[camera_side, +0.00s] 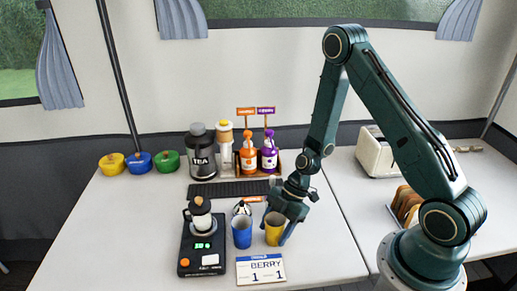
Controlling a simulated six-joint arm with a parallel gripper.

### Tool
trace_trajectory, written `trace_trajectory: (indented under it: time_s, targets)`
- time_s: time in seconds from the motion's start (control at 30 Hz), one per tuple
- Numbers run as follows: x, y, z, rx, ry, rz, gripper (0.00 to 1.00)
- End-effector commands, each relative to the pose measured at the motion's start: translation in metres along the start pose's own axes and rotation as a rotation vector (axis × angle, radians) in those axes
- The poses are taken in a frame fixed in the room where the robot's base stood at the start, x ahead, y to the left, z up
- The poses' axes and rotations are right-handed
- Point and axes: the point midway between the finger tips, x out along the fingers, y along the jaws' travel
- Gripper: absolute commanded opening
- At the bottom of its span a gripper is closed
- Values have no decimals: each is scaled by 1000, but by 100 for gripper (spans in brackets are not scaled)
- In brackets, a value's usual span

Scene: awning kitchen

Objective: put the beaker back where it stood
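Two beakers stand side by side near the front of the table: a blue beaker (242,232) and a yellow beaker (274,229) to its right. My gripper (285,226) is down at the yellow beaker, with one finger showing along its right side. The other finger is not clearly seen, so I cannot tell whether the gripper is closed on the beaker. The yellow beaker looks upright; whether it touches the table is unclear.
A black scale (202,262) with a pot (199,214) stands left of the beakers. Coloured lidded bowls (139,163) stand back left. The table's left front is clear.

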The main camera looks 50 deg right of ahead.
Motion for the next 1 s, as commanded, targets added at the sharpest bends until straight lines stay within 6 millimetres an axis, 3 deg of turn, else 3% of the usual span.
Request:
trace_trajectory:
  time_s: [0.57,1.0]
  targets:
    - [-6,0,-2,1,0,1,72]
    - [-54,1,-2,0,-1,5,72]
